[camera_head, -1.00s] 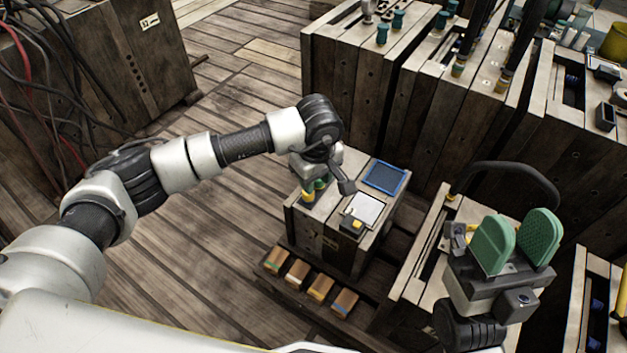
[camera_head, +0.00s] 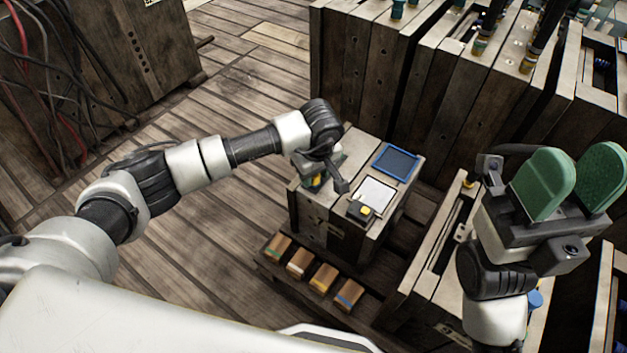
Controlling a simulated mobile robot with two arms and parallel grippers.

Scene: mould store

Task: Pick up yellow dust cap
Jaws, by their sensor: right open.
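A small yellow-and-green piece (camera_head: 314,182) stands on the left end of the small wooden block's top, partly hidden by my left gripper. A small black-and-yellow object (camera_head: 362,210) lies at the block's front edge, beside a white pad. I cannot tell which of them is the yellow dust cap. My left gripper (camera_head: 334,178) hangs over the block's left end, pointing down. Its jaws are too hidden to read. My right gripper (camera_head: 578,172) is open and empty, its two green pads apart and pointing up, at the right.
The block (camera_head: 320,216) also bears a blue-rimmed tray (camera_head: 396,163) and the white pad (camera_head: 375,192). Several small wooden pieces with coloured bands lie on a low ledge in front. Tall wooden moulds (camera_head: 372,75) stand behind. A cabinet with cables (camera_head: 110,60) is at the left.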

